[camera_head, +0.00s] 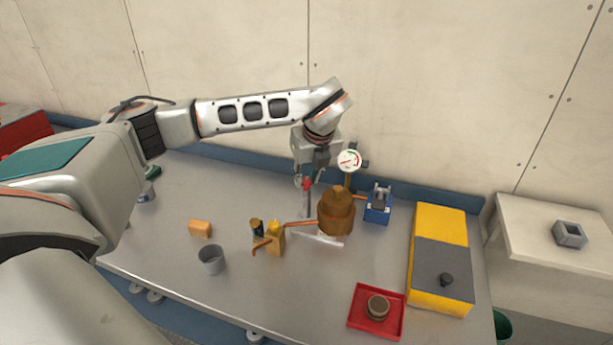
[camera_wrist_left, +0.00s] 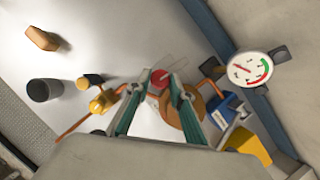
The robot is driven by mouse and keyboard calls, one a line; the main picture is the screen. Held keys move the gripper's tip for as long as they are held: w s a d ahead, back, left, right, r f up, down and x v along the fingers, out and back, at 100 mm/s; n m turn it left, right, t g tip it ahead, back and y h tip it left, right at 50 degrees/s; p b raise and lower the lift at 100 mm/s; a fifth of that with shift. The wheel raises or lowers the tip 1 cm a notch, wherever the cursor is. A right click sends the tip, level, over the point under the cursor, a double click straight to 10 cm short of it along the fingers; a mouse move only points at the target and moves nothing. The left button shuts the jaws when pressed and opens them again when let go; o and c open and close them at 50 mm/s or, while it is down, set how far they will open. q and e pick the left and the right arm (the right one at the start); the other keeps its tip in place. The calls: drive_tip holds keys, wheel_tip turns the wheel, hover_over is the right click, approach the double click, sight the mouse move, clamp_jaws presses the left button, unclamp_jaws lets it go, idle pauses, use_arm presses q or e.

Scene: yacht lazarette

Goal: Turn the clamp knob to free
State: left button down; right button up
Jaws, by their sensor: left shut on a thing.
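The clamp knob appears to be the small red piece (camera_head: 307,184) on top of a slim grey post (camera_head: 305,206), left of a brown rounded vessel (camera_head: 337,212). In the left wrist view the red knob (camera_wrist_left: 159,77) shows between my fingertips. My left gripper (camera_head: 308,180) reaches down from above and is shut on this knob. The two green-sided fingers (camera_wrist_left: 155,84) stand on either side of it. The gripper partly hides the knob in the head view, and its exact turn angle cannot be read. My right gripper is not in view.
A round gauge (camera_head: 349,160) stands close right of the gripper, with a blue vise-like block (camera_head: 378,208) beyond. A yellow valve block (camera_head: 275,240) with copper pipe is in front. A grey cup (camera_head: 211,261), orange block (camera_head: 200,228), red tray (camera_head: 362,326) and yellow-grey case (camera_head: 440,225) sit around.

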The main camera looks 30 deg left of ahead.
use_arm(q)
drive_tip(key=shift+n, duration=0.5)
drive_tip(key=c, duration=1.8)
unclamp_jaws()
drive_tip(key=shift+o, duration=0.2)
drive_tip(key=v, duration=1.2)
drive_tip(key=shift+w+d, duration=0.15)
drive_tip(key=shift+w, duration=0.15)
drive_tip(key=shift+s+f+g, duration=0.1)
drive_tip(key=shift+g, duration=0.2)
